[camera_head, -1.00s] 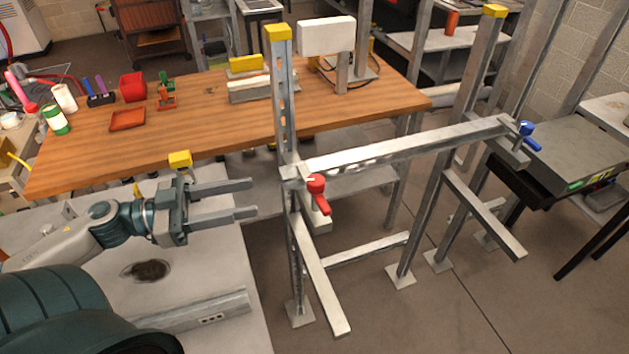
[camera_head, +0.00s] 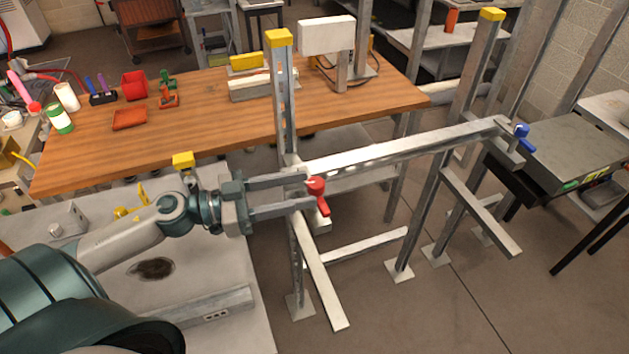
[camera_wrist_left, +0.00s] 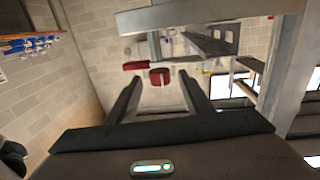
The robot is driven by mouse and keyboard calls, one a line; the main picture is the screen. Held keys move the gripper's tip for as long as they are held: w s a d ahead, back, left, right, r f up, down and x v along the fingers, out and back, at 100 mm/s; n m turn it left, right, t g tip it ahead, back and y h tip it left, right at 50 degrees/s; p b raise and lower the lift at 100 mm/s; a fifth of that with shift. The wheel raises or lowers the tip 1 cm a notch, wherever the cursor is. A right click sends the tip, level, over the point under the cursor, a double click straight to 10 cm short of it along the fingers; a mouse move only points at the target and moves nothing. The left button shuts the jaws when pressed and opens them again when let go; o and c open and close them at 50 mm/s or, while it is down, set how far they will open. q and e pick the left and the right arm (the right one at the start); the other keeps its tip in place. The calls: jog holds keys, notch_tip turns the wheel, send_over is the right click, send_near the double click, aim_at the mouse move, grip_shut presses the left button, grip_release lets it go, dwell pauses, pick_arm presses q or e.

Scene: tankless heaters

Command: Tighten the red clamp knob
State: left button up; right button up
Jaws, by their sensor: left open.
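The red clamp knob (camera_head: 317,190) sits on the left upright of the grey metal frame (camera_head: 400,144), at the left end of its crossbar. Its handle hangs down and slightly right. My left gripper (camera_head: 308,191) is open, and its two fingers point right, with their tips close to the knob. In the left wrist view the red knob (camera_wrist_left: 159,77) shows just beyond and between the two open fingertips (camera_wrist_left: 160,88), its handle reaching left. I cannot tell whether the fingers touch it. My right gripper is not in view.
A blue clamp knob (camera_head: 521,136) is at the crossbar's right end. The yellow-capped upright (camera_head: 281,100) rises close to my fingers. A wooden table (camera_head: 210,122) with small items stands behind. A grey surface (camera_head: 215,270) lies under my arm.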

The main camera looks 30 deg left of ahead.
aim_at(314, 187)
pick_arm(q)
jog(key=shift+p+x, duration=0.75)
jog(key=shift+x, duration=1.25)
jog(key=c, duration=1.1)
jog(key=shift+o, duration=0.2)
